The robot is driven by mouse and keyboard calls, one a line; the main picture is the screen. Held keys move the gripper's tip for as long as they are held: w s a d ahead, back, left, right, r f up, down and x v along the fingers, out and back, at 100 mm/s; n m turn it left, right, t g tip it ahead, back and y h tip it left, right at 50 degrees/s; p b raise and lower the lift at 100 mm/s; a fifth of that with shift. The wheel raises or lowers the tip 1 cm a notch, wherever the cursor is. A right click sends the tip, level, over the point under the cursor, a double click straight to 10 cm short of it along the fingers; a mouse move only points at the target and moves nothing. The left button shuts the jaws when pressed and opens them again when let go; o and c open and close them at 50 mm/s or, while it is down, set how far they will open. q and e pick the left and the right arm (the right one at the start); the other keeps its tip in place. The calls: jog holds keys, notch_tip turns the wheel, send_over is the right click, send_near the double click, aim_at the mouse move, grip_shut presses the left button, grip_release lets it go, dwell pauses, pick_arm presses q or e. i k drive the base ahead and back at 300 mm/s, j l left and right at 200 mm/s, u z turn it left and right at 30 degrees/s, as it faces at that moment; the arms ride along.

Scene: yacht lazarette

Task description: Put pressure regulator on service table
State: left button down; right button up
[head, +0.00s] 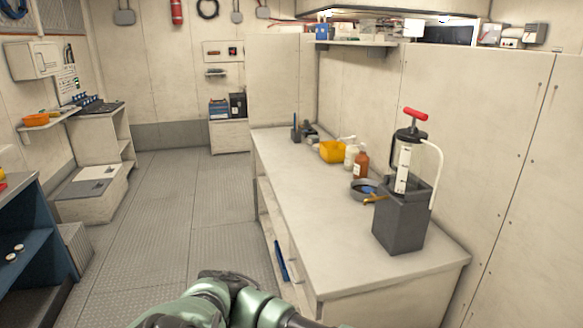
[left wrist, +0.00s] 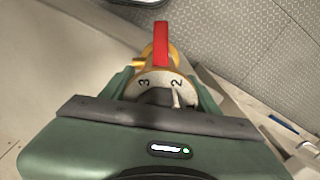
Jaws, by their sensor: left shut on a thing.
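The pressure regulator (left wrist: 161,42) shows in the left wrist view as a brass body with a red lever and a pale dial marked 3 and 2. My left gripper (left wrist: 163,78) is shut on it, with a green finger on each side of the dial. The regulator is not visible in the head view. A long white bench (head: 300,165) with a clear front-left top stands right of centre; I cannot tell for sure whether it is the service table. My right gripper is not in view.
On the bench stand a grey box with a red-handled pump (head: 398,225), a dark round pan (head: 362,188), brown bottle (head: 361,165) and yellow bin (head: 333,151). A blue workbench (head: 30,235) is at left. The metal floor (head: 165,210) between is open.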

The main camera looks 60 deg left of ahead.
aim_at(312, 192)
jog(key=i+j, duration=0.1)
jog(key=j, duration=1.25)
jog(key=i+j, duration=0.15)
jog(key=j, duration=0.5)
jog(key=i+j, duration=0.1)
jog(key=j, duration=0.55)
